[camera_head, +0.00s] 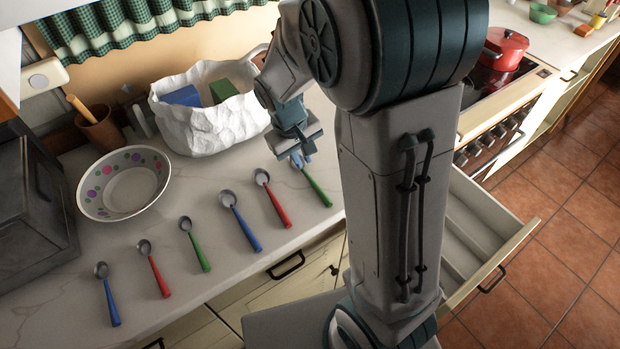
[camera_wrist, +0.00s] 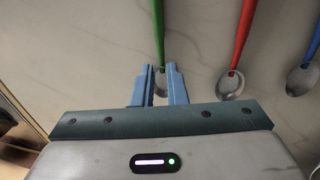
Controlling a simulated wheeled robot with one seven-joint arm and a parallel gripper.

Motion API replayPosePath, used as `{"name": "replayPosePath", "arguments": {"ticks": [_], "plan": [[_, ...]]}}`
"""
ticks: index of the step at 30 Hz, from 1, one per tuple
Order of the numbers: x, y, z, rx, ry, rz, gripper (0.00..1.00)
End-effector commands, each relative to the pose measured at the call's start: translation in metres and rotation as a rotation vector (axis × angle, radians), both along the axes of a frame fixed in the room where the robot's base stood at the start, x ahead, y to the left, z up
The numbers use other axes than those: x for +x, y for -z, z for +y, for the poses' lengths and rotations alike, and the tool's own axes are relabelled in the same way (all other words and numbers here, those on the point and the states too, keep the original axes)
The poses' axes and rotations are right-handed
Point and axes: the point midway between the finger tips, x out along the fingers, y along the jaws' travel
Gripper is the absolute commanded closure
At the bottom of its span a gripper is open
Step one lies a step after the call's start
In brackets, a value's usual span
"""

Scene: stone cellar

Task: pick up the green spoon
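A green-handled spoon (camera_head: 316,186) with a metal bowl lies at the right end of a row of spoons on the pale counter (camera_head: 240,290). Its green handle (camera_wrist: 158,30) runs to the top edge of the wrist view. My gripper (camera_wrist: 160,67) is over its bowl end, its two blue fingers open, one on each side of the bowl, which they partly hide. I cannot tell whether they touch it. In the head view my gripper (camera_head: 300,158) covers most of that bowl. A second green spoon (camera_head: 196,246) lies in the middle of the row.
A red spoon (camera_head: 272,199) and a blue spoon (camera_head: 240,221) lie beside it, with more further left. A white bag (camera_head: 205,125) stands close behind my gripper, a spotted bowl (camera_head: 122,205) at left. An open drawer (camera_head: 480,235) juts out right.

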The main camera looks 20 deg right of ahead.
Motion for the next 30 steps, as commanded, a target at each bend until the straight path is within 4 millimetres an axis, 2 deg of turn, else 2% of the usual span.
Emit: {"name": "replayPosePath", "arguments": {"ticks": [5, 15, 24, 25, 26, 30], "plan": [[0.001, 0.011, -0.002, -0.001, 0.001, 0.003, 0.88], [0.005, 0.050, -0.008, 0.000, 0.001, 0.002, 0.88], [0.005, 0.053, -0.009, 0.000, 0.002, -0.001, 0.88], [0.005, 0.053, -0.009, 0.000, 0.002, -0.001, 0.96], [0.005, 0.053, -0.009, 0.000, 0.002, -0.001, 1.00], [0.005, 0.053, -0.008, 0.000, 0.001, -0.001, 1.00]]}}
